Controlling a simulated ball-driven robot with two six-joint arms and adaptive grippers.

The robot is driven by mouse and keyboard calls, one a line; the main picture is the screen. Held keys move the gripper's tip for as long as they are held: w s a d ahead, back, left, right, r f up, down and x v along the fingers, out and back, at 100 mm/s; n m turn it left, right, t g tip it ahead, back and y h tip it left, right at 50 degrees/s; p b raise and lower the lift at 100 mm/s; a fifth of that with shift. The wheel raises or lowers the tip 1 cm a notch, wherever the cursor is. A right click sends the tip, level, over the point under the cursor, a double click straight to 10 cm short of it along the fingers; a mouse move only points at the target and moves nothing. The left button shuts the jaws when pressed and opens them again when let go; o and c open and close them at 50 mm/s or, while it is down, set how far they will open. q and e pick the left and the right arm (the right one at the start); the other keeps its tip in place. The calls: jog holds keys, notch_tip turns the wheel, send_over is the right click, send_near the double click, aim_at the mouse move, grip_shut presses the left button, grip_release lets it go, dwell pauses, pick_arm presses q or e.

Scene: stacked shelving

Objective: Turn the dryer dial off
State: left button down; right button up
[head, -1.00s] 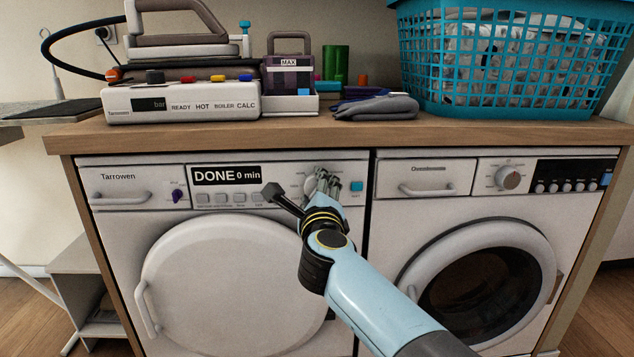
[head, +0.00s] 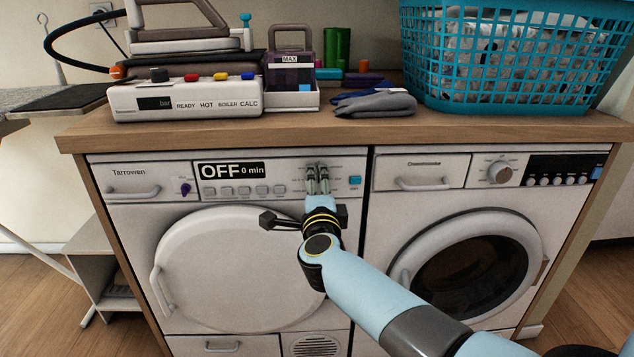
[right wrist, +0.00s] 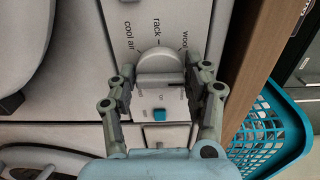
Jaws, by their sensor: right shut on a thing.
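The dryer (head: 235,265) is the white left-hand machine with a round closed door. A teal button (right wrist: 158,114) lies just beside the dial. My left gripper is not in view.
A second machine with a dark glass door (head: 465,260) stands to the right. The wooden worktop (head: 340,127) above holds a steam iron station (head: 185,100), grey gloves (head: 375,104) and a teal laundry basket (head: 510,105). A purple switch (head: 185,189) is on the panel's left part.

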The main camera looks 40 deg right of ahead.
jog(key=shift+f, duration=0.1)
dwell(0.3)
jog(key=o, duration=1.1)
jog(key=shift+o, duration=0.2)
jog(key=v, duration=1.2)
